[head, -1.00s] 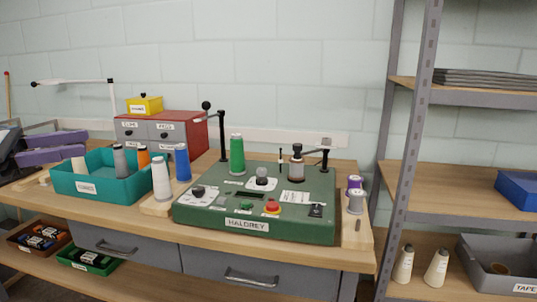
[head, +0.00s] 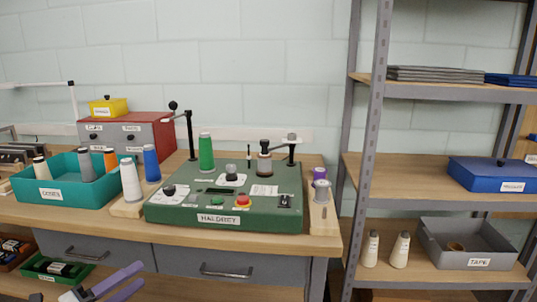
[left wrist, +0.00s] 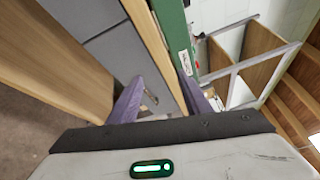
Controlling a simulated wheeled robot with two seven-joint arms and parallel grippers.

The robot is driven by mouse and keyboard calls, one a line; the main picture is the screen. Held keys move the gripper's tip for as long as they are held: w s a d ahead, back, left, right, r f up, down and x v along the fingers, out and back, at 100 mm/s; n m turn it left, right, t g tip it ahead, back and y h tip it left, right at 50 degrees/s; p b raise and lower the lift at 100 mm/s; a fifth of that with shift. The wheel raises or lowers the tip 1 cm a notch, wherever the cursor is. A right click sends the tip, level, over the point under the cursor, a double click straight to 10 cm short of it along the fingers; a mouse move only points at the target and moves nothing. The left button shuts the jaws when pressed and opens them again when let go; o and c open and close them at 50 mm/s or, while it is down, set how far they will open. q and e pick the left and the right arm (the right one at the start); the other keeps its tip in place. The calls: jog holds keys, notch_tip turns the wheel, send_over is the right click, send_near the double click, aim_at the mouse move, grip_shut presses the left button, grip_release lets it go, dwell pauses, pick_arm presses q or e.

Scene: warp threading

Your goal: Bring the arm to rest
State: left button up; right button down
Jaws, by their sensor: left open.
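My left gripper (head: 138,276) shows low at the left in the head view, in front of the bench drawers and below the bench top. Its two purple fingers are apart with nothing between them. In the left wrist view the open fingers (left wrist: 161,95) point toward the bench edge, and the gap is empty. The green HALDREY machine (head: 222,208) stands on the bench, with a green cone on it. My right gripper is in neither view.
A teal bin (head: 62,197) with several cones stands at the left of the bench (head: 200,236). A white cone (head: 130,180) and a blue cone (head: 151,164) stand beside the machine. A metal shelf (head: 440,192) holds a grey TAPE bin (head: 470,258) at the right.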

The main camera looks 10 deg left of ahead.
pick_arm(q)
jog(key=s+d+f+n+g+y, duration=0.1)
jog(key=s+d+f+n+y, duration=0.1)
jog(key=s+d+f+n, duration=0.35)
jog(key=s+d+f+n+g+y, duration=0.25)
jog(key=d+f+n, duration=0.4)
jog(key=f, duration=0.35)
jog(key=s+d+f+n+g, duration=0.2)
jog(key=s+d+f+n, duration=0.1)
jog(key=s+d+n, duration=0.2)
jog(key=s+d+f+n+g, duration=0.2)
jog(key=s+d+f+n, duration=0.2)
jog(key=s+d, duration=0.5)
jog(key=shift+s+d+n, duration=0.4)
jog(key=shift+s+n, duration=0.4)
jog(key=shift+n, duration=0.4)
